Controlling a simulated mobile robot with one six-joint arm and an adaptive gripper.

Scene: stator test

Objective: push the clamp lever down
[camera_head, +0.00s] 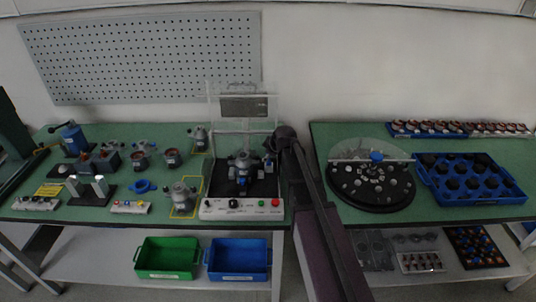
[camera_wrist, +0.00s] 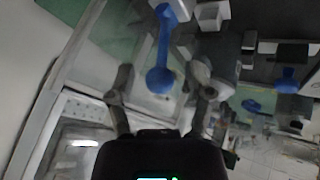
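The clamp lever (camera_wrist: 163,45) is a blue rod with a round blue knob at its near end, seen in the wrist view. My gripper (camera_wrist: 161,82) is open, with one finger on each side of the knob. I cannot tell whether either finger touches it. In the head view the test station (camera_head: 215,208) has a grey motor part (camera_head: 243,163) standing on its dark bed. My arm comes in from the right of the station. My gripper is small and dark there, and the lever cannot be clearly made out.
A clear guard frame (camera_head: 213,112) stands over the station. To the right are a round black dial plate (camera_head: 372,203) and a blue tray (camera_head: 470,198) of dark parts. Several fixtures crowd the left bench. A green bin (camera_head: 166,271) and a blue bin (camera_head: 238,274) sit below.

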